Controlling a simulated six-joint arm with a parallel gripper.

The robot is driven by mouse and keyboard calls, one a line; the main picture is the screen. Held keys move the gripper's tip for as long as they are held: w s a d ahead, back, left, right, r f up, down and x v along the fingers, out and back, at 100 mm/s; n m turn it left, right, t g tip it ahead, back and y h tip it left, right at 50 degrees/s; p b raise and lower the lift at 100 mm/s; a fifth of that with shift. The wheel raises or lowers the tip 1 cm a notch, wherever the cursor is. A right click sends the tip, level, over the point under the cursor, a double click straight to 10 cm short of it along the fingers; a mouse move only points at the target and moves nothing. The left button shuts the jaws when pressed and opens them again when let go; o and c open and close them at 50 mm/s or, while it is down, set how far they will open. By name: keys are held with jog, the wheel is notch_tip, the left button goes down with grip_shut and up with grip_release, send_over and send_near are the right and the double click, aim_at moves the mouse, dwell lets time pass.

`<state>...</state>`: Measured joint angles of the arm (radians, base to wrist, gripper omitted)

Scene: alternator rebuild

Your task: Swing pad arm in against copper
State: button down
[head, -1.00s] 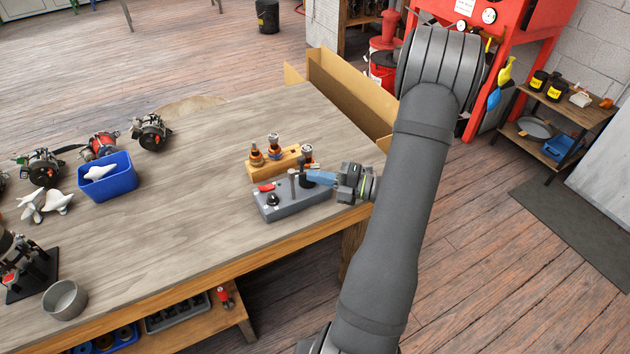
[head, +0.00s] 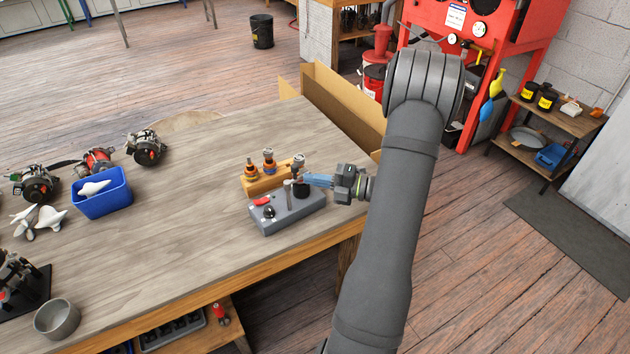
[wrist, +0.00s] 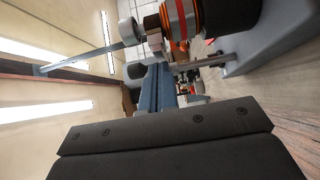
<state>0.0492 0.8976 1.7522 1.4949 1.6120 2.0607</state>
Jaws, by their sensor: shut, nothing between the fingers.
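The grey fixture (head: 290,215) stands near the table's right end, with a red lever, a black knob and an upright metal post (head: 287,193). In the wrist view a rotor with copper and orange rings (wrist: 182,18) stands at the top. A grey bar, seemingly the pad arm (wrist: 128,32), lies to its left, with a small block close to the copper. Whether the pad touches the copper I cannot tell. My gripper (head: 308,179) is shut and empty, its blue fingers close beside the post and rotor. The fingers also show in the wrist view (wrist: 155,90).
A wooden block (head: 268,181) with several copper-ringed parts stands just behind the fixture. A blue bin (head: 103,196), alternators (head: 146,148) and a grey bowl (head: 57,319) are at the left. An open cardboard box (head: 340,100) stands beyond the table's right edge. The table's middle is clear.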

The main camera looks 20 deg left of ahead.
dwell(0.4)
jog(key=w+d, duration=0.3)
jog(key=d, duration=0.8)
jog(key=shift+d, duration=0.1)
jog(key=s+a, duration=0.1)
jog(key=a, duration=0.2)
jog(key=s+a, duration=0.1)
jog(key=a, duration=0.3)
jog(key=s+a, duration=0.1)
jog(key=a, duration=0.2)
jog(key=shift+s+a, duration=0.2)
jog(key=shift+s, duration=0.2)
jog(key=shift+w+a, duration=0.4)
jog(key=shift+a, duration=0.05)
